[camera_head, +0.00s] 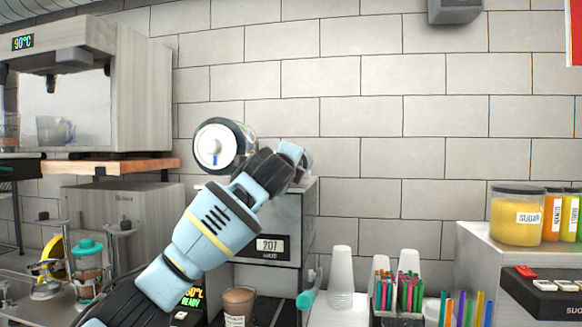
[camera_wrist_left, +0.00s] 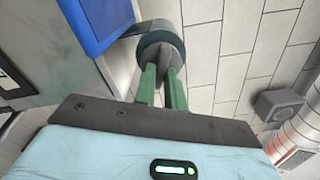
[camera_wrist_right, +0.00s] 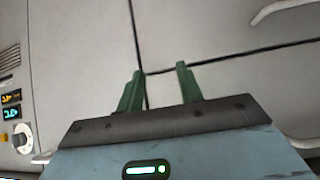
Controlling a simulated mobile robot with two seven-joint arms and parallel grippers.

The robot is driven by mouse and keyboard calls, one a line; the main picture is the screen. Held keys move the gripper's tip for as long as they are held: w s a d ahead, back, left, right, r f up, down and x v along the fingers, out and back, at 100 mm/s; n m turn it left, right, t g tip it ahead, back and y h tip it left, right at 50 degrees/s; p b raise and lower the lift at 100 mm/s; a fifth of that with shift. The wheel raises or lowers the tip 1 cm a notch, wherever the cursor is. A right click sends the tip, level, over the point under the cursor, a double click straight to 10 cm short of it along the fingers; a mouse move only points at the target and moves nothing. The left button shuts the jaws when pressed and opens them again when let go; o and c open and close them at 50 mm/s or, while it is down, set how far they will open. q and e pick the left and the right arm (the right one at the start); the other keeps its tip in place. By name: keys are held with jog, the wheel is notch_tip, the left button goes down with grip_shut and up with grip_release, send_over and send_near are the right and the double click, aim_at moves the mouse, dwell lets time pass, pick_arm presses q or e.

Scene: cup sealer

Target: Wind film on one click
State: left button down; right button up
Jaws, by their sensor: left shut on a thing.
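The cup sealer (camera_head: 268,246) is a grey box with a small display, standing against the tiled wall. A film roll (camera_head: 216,150) with a white end cap sits above it. My left gripper (camera_head: 285,160) is at the top of the sealer, beside the roll, and its arm covers part of the machine. In the left wrist view, its fingers are shut on a dark round knob (camera_wrist_left: 161,46), next to a blue part (camera_wrist_left: 100,22). My right gripper (camera_wrist_right: 160,85) is open and empty in the right wrist view, facing plain pale panels. It does not show in the head view.
A brown-filled cup (camera_head: 238,304) stands in front of the sealer. Stacked clear cups (camera_head: 341,272) and holders of coloured straws (camera_head: 398,292) stand to the right. The wall above the sealer is clear.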

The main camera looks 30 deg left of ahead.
pick_arm(q)
jog(key=shift+f+m, duration=0.1)
jog(key=shift+m, duration=0.5)
jog(key=c, duration=1.5)
grip_release()
jog(key=shift+o, duration=0.2)
jog(key=v, duration=0.8)
